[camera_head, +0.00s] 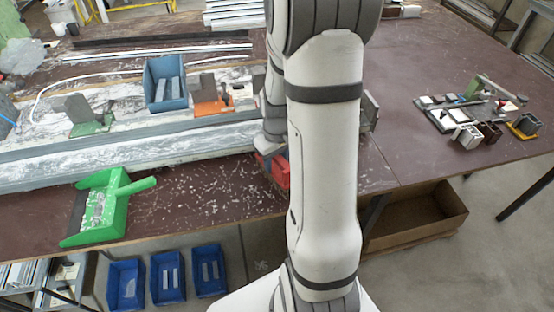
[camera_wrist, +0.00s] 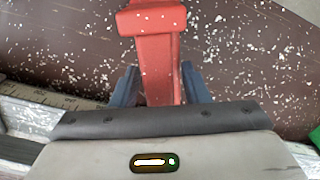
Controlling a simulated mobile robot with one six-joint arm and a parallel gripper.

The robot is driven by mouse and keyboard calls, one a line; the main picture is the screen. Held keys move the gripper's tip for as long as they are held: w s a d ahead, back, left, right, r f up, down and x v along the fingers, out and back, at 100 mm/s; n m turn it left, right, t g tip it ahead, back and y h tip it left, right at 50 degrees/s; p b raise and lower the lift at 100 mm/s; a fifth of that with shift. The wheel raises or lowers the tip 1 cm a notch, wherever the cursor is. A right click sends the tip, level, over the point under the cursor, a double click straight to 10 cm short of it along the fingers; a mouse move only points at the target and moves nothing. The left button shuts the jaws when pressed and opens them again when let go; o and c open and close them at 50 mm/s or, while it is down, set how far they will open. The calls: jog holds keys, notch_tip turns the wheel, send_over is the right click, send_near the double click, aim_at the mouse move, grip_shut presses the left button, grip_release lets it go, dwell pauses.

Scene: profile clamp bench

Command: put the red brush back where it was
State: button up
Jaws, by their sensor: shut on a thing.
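The red brush (camera_wrist: 152,45) is between the dark fingers of my gripper (camera_wrist: 160,84) in the wrist view. My gripper is shut on its red handle, and the wider red end points to the top of that view. In the head view, part of the red brush (camera_head: 279,170) shows just left of my arm, over the front part of the brown table. My arm hides the rest of it. I cannot tell whether the brush touches the table.
A green dustpan (camera_head: 113,204) with pale shavings lies at the table's front left. Shavings cover the brown tabletop (camera_head: 210,205). A blue bin (camera_head: 165,83) and an orange clamp (camera_head: 209,97) stand behind. A tool tray (camera_head: 450,118) lies right. An open cardboard box (camera_head: 415,215) sits below.

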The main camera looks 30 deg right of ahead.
jog(key=shift+f, duration=0.2)
jog(key=o, duration=1)
jog(key=shift+r, duration=0.1)
jog(key=shift+c, duration=0.2)
notch_tip(320, 180, up, 12)
jog(key=shift+r, duration=0.15)
jog(key=s+a+r+m+t, duration=0.1)
jog(key=s+a+r+t, duration=0.2)
jog(key=s+a, duration=0.9)
notch_tip(320, 180, up, 3)
jog(key=shift+r, duration=0.15)
jog(key=shift+s, duration=0.1)
